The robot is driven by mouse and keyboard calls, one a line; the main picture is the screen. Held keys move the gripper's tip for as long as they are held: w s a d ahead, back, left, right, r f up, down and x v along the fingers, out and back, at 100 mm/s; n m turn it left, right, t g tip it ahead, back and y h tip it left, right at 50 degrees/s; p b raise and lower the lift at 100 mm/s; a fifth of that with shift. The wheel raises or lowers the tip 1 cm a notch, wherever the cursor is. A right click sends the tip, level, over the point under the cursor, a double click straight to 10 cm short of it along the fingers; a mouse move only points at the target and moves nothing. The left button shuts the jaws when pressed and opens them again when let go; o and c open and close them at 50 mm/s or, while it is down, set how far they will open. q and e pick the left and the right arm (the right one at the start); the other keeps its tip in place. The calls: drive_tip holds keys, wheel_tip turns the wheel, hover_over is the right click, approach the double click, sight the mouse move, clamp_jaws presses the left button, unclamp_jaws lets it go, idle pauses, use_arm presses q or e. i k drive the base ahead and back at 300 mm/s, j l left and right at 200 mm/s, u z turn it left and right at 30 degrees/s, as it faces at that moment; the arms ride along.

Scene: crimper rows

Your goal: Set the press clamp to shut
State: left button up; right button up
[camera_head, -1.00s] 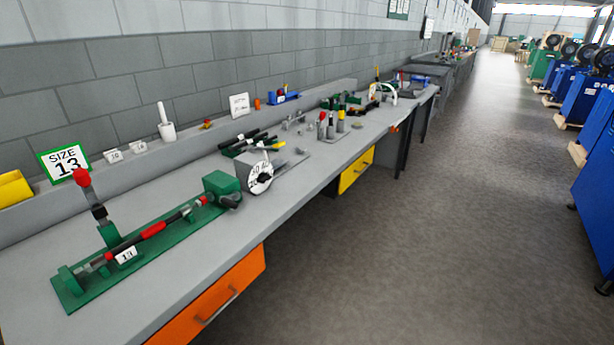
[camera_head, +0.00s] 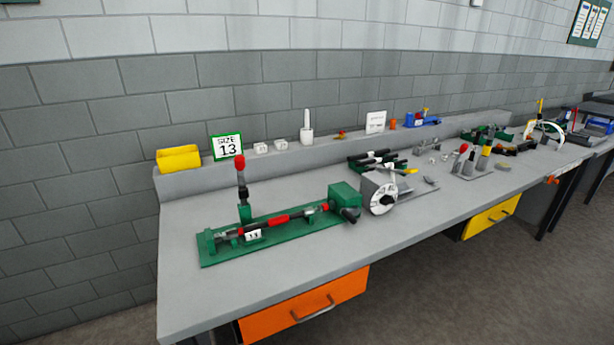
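A long green fixture (camera_head: 290,246) lies on the grey workbench, with a red and dark rod along it and a small tag reading 13. At its left end a lever with a red knob (camera_head: 240,162) stands upright; it looks like the press clamp's handle. A green block (camera_head: 344,197) with a dark knob is at the fixture's right end. A smaller red-tipped lever (camera_head: 463,149) stands on a plate farther right. Neither of my grippers is in view.
The grey workbench (camera_head: 210,293) has free room in front of the fixture. Right of it stand a grey block with a white dial (camera_head: 382,196) and black-handled tools (camera_head: 376,160). A SIZE 13 sign (camera_head: 227,146) and a yellow bin (camera_head: 179,158) stand on the back ledge. An orange drawer (camera_head: 303,307) is below.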

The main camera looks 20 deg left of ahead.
sight(239, 160)
drive_tip(key=u, duration=1.2)
